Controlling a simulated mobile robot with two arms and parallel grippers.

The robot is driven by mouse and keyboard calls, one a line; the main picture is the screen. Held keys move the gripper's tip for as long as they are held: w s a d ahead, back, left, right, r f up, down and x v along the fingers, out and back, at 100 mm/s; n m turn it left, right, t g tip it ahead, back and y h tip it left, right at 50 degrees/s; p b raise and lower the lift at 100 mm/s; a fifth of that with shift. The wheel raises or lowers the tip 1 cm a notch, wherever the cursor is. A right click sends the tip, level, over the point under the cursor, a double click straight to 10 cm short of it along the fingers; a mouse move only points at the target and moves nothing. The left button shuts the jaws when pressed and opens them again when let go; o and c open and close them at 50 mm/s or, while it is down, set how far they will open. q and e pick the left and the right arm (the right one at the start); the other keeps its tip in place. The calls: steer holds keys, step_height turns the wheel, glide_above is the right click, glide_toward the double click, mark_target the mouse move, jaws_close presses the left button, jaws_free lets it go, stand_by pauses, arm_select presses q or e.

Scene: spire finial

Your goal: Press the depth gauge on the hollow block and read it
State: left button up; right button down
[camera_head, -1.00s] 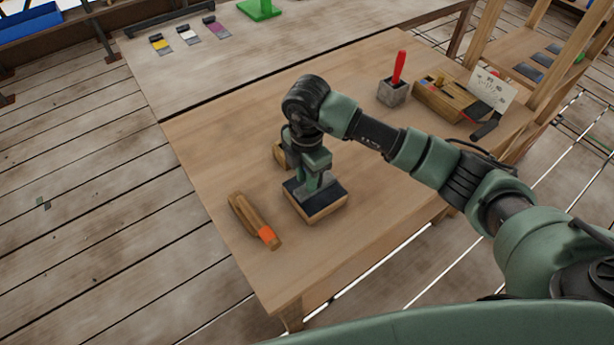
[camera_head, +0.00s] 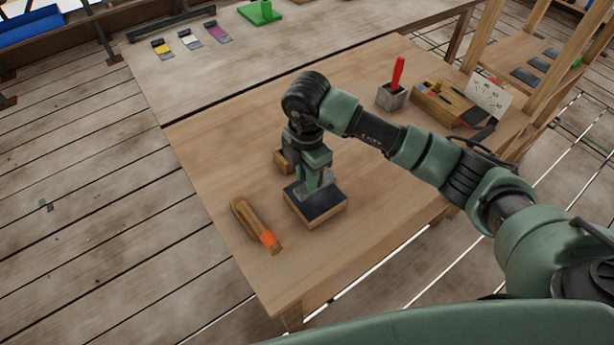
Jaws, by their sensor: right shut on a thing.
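A wooden block with a dark top (camera_head: 316,206), which I take for the hollow block, sits near the front of the wooden table. My right gripper (camera_head: 318,187) points down over its back part, fingers close to the dark top. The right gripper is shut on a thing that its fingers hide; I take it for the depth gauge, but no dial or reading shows. Whether it touches the block I cannot tell. My left gripper is not in view.
A wooden tool with an orange end (camera_head: 256,226) lies left of the block. A small wooden piece (camera_head: 282,161) is partly hidden behind my gripper. A grey holder (camera_head: 391,98) with a red handle and a wooden box (camera_head: 440,103) stand at the back right.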

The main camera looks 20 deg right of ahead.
steer(key=shift+r+p, duration=0.4)
steer(key=shift+r, duration=0.45)
steer(key=shift+f, duration=0.2)
stand_by(0.5)
steer(key=shift+f+b, duration=1.75)
steer(key=shift+f, duration=0.4)
steer(key=c, duration=1.1)
jaws_free()
